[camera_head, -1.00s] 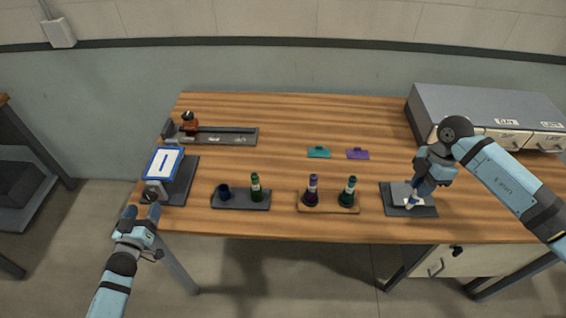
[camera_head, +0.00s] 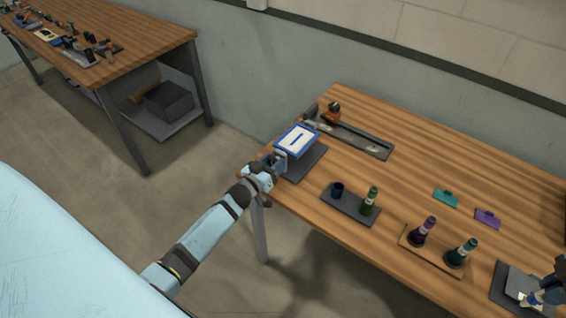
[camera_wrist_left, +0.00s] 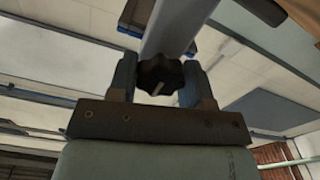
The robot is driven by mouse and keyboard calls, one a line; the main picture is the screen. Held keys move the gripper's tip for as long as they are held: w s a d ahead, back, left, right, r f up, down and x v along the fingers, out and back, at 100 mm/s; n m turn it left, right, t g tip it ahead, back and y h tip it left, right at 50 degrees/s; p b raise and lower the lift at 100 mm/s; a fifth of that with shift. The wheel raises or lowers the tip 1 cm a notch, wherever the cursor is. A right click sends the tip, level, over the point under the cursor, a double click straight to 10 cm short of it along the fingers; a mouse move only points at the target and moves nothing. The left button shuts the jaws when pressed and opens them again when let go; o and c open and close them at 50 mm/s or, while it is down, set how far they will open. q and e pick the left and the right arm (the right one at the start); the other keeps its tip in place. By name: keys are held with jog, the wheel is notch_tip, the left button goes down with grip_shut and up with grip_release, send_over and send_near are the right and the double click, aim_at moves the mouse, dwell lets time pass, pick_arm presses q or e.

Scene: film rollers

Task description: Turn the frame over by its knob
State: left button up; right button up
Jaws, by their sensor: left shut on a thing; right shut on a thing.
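The frame (camera_head: 297,141) has a blue rim around a pale panel with a dark blue mark. It lies nearly flat, raised on a grey stand over a dark base (camera_head: 306,163) at the table's left end. My left gripper (camera_head: 273,163) is at the stand's near left side. In the left wrist view, the black lobed knob (camera_wrist_left: 160,73) sits between the two fingers of my left gripper (camera_wrist_left: 160,86), which is shut on it. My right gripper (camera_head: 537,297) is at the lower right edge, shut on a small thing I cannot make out.
A dark tray (camera_head: 375,148) with an orange-brown item lies behind the frame. Teal (camera_head: 445,198) and purple (camera_head: 488,217) pieces lie further right.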

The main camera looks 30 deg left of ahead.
pick_arm(q)
jog(key=m, duration=0.4)
jog(key=shift+m+b, duration=0.4)
pick_arm(e)
jog(key=shift+f, duration=0.35)
pick_arm(q)
jog(key=m+b, duration=0.1)
jog(key=m, duration=0.3)
pick_arm(e)
jog(key=shift+f, duration=0.55)
pick_arm(q)
jog(key=m+b, duration=0.1)
jog(key=m, duration=0.4)
jog(key=shift+f, duration=0.1)
pick_arm(e)
jog(key=shift+f, duration=0.7)
pick_arm(q)
jog(key=shift+m+b, duration=0.85)
jog(key=shift+m, duration=1.05)
pick_arm(e)
jog(key=shift+f, duration=0.65)
pick_arm(q)
jog(key=o, duration=0.9)
